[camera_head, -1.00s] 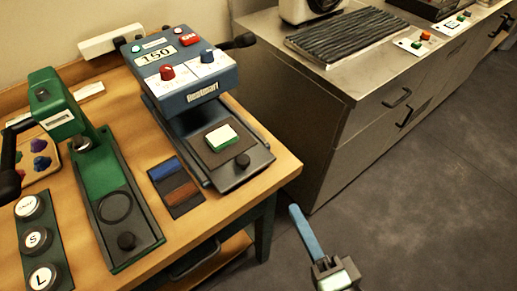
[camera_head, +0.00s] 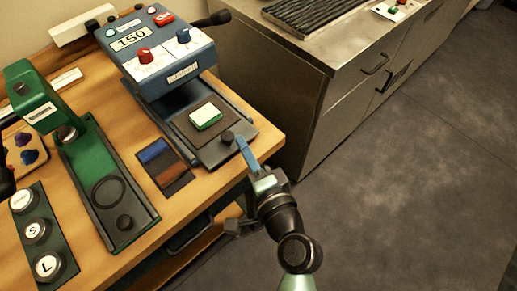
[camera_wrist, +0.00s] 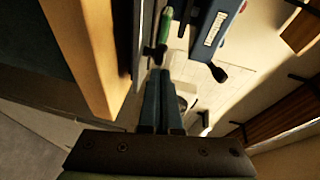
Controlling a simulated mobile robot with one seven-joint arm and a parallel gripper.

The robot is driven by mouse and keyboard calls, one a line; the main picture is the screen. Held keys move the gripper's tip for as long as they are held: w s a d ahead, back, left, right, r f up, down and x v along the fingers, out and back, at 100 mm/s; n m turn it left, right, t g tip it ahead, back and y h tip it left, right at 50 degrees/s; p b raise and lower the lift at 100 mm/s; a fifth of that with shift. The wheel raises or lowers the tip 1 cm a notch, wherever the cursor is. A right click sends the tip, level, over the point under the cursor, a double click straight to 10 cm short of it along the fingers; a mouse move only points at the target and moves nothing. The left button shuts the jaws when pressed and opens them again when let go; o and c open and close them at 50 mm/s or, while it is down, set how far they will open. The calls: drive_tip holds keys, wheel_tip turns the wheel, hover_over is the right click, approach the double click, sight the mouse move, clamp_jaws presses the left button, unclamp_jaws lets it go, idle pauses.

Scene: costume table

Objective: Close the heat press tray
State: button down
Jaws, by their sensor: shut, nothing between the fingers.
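The blue heat press (camera_head: 165,50) stands on the wooden table, its display reading 150. Its dark tray (camera_head: 212,150) is pulled out toward the front, with a black knob (camera_head: 228,137) near its front edge. A white and green block (camera_head: 206,117) lies on a brown pad on the tray. My gripper (camera_head: 241,141) is shut and empty, its blue fingers just right of the knob; I cannot tell whether they touch it. In the wrist view the shut fingers (camera_wrist: 160,76) point toward the dark knob (camera_wrist: 155,52), with the press (camera_wrist: 214,30) beyond.
A green press (camera_head: 92,165) and a panel of round buttons (camera_head: 38,235) stand left on the table. A blue and brown swatch card (camera_head: 162,164) lies beside the tray. A metal cabinet (camera_head: 330,85) stands to the right. The floor between is free.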

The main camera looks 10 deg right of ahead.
sight(201, 111)
drive_tip(key=shift+w+a, duration=0.15)
drive_tip(key=shift+a, duration=0.05)
drive_tip(key=w+a, duration=0.2)
drive_tip(key=w, duration=0.1)
drive_tip(key=w+a+p, duration=0.1)
drive_tip(key=w+a, duration=0.2)
drive_tip(key=w, duration=0.1)
drive_tip(key=w+a+p, duration=0.1)
drive_tip(key=w+a, duration=0.2)
drive_tip(key=w, duration=0.1)
drive_tip(key=shift+w+a+r, duration=0.1)
drive_tip(key=shift+a, duration=0.15)
